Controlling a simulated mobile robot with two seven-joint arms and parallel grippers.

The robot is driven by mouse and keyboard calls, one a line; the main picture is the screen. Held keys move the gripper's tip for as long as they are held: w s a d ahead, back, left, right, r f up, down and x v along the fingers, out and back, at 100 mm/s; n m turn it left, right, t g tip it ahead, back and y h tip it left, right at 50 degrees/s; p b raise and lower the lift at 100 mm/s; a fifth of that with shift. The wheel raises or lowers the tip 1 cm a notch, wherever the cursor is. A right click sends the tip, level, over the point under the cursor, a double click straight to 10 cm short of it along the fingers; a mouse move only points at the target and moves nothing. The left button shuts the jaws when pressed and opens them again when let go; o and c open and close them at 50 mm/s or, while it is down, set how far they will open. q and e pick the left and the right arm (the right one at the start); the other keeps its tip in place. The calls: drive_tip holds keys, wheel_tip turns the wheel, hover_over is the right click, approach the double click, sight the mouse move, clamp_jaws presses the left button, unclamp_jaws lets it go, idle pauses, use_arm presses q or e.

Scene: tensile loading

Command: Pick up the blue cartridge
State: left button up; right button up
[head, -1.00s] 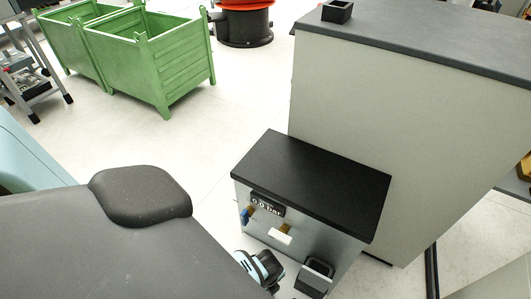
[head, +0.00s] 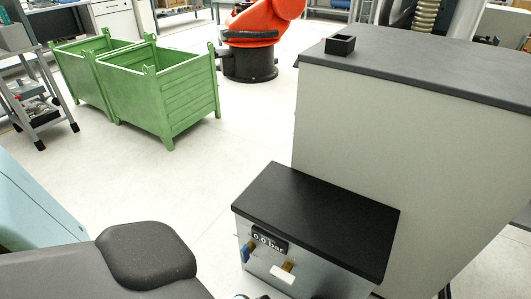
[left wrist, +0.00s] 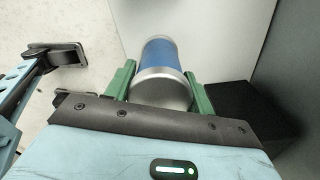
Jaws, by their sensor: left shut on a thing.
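The blue cartridge (left wrist: 160,52) shows in the left wrist view as a blue cylinder with a silvery metal end nearest the camera. My left gripper (left wrist: 158,84) has its two green fingers on either side of the metal end and is shut on it. In the head view the cartridge cannot be seen, and my left gripper is almost wholly below the bottom edge. My right gripper is not in view.
A low cabinet with a black top (head: 318,220) and a "0.0 bar" display (head: 268,240) stands against a tall grey cabinet (head: 390,150). A small black open box (head: 340,45) sits on the tall one. Green crates (head: 165,95) stand at back left, with open floor between.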

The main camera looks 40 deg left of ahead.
use_arm(q)
drive_tip(key=c, duration=0.4)
wheel_tip(320, 180, up, 4)
drive_tip(key=p, duration=0.2)
drive_tip(key=shift+w+p, duration=0.15)
drive_tip(key=shift+p, duration=0.15)
drive_tip(key=s+d+p, duration=0.1)
drive_tip(key=s+d, duration=0.3)
drive_tip(key=s, duration=0.3)
drive_tip(key=s+d+r+p, duration=0.1)
drive_tip(key=s+d, duration=0.2)
drive_tip(key=s, duration=0.4)
drive_tip(key=shift+s+d+p, duration=0.15)
drive_tip(key=shift+d+p, duration=0.15)
drive_tip(key=shift+d, duration=0.05)
